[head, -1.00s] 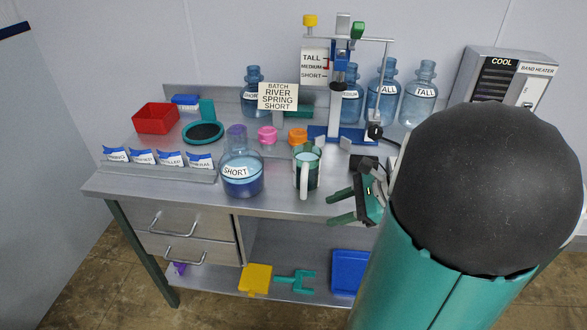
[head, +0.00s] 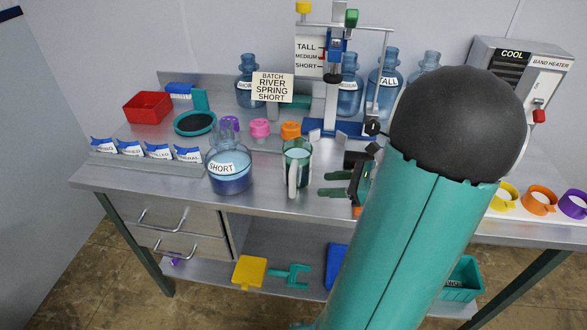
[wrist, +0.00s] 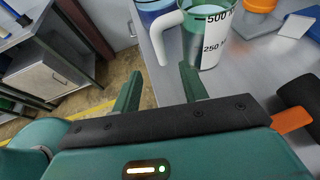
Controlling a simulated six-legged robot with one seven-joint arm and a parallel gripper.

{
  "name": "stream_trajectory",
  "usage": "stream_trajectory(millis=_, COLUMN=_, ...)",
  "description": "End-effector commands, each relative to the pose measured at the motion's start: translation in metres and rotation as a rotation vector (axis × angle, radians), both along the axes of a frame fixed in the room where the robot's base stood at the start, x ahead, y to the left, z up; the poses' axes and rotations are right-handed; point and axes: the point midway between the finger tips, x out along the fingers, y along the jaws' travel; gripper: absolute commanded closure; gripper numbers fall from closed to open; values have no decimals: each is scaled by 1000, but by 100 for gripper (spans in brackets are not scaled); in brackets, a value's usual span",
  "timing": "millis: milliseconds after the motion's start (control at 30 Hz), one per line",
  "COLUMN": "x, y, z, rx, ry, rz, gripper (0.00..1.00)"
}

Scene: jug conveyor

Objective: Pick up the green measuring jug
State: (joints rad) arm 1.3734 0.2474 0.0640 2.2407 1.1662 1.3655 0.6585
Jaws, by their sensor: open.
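The green measuring jug (head: 299,172) stands upright on the steel bench, with its white handle toward the front edge. It holds something pale. In the wrist view the jug (wrist: 208,48) shows its white handle and a 500 and 250 scale, just beyond my fingertips. My gripper (head: 325,183) is to the right of the jug in the head view, fingers pointing left toward it, with a small gap. In the wrist view my gripper (wrist: 160,82) has its two green fingers apart with nothing between them. My arm hides part of the bench on the right.
A blue bottle labelled SHORT (head: 230,170) stands close left of the jug. Orange (head: 291,131) and pink (head: 260,129) caps lie behind. A stand with a blue base (head: 335,134) rises behind the jug. Bare bench lies in front of the bottle.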

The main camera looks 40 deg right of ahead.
Motion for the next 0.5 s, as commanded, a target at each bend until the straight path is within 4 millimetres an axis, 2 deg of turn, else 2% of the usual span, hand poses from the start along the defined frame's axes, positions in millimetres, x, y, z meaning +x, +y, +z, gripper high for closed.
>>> stream_trajectory(millis=233, x=39, y=21, z=-19, rx=2, ry=0, rz=0, gripper=57)
stream_trajectory(millis=500, x=59, y=29, z=-29, rx=0, ry=1, rz=2, gripper=57)
